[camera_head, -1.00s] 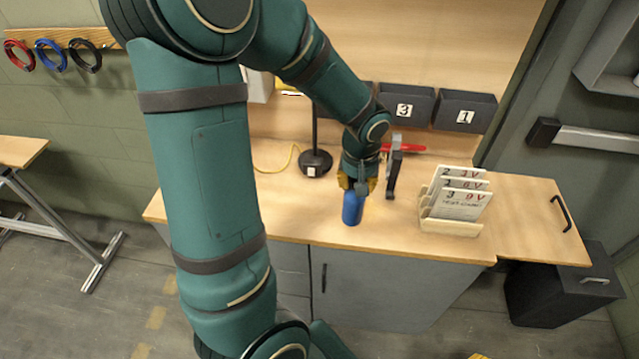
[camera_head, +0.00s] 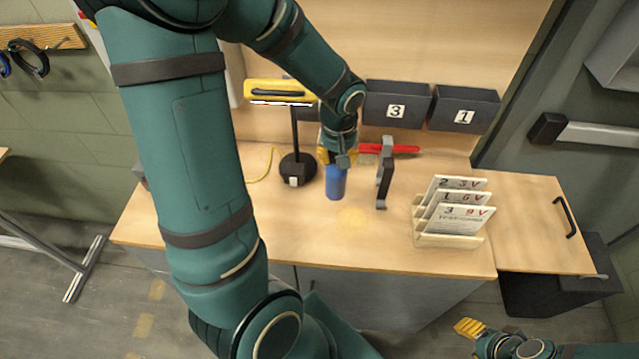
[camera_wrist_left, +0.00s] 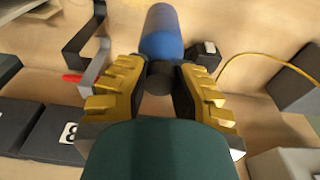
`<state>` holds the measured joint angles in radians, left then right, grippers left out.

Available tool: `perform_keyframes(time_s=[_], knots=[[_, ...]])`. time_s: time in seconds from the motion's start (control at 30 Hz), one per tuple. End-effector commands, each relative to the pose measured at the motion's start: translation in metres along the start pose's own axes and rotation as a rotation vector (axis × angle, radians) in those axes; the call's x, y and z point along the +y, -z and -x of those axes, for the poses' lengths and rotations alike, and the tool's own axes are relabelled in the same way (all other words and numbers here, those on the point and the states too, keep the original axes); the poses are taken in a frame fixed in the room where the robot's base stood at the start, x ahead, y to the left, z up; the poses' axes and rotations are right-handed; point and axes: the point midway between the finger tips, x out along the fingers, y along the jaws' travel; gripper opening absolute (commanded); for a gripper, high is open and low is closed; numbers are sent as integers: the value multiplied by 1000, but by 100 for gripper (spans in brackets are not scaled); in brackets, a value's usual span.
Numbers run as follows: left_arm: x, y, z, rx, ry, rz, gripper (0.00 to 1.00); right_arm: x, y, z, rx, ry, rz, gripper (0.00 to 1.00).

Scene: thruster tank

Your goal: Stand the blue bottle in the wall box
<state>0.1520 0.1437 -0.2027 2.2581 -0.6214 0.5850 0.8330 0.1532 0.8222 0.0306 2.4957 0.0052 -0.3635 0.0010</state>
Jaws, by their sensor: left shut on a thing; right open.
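The blue bottle (camera_head: 335,184) is upright in my left gripper (camera_head: 338,158), over the back part of the bench. The left gripper is shut on its dark neck end, which also shows in the left wrist view, with the bottle (camera_wrist_left: 162,35) beyond the yellow fingers (camera_wrist_left: 157,90). I cannot tell surely whether its base is clear of the bench top. Dark wall boxes marked 3 (camera_head: 396,105) and 1 (camera_head: 464,108) are on the back panel, right of the left arm; the arm hides the panel beside them. My right gripper (camera_head: 470,328) is open and empty, low at the right.
A black lamp stand (camera_head: 297,168) is just left of the bottle. A grey upright bracket (camera_head: 384,175) and a red-handled tool (camera_head: 400,149) are right of it. A card rack (camera_head: 450,240) stands further right. The bench's front middle (camera_head: 345,240) is clear.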

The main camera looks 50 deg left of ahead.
Motion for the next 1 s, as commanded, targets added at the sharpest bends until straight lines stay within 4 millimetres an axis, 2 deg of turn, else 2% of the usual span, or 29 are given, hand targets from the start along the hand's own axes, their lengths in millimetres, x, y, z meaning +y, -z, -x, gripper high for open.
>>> perform_keyframes(time_s=[0.03,0.13,0.37,0.6,1.0], knots=[[-1,-2,-12,-5,3,-2,0,1,0,-2,0,0,0,47],[-1,-4,-29,-4,3,-2,0,2,-1,-4,0,-1,0,47],[-1,-6,-46,0,1,-1,0,2,-1,-7,0,-1,0,47],[-1,-10,-76,-2,2,-2,0,4,-1,-12,0,-2,0,47],[-1,-10,-81,1,0,-1,0,5,-2,-15,0,-3,0,47]])
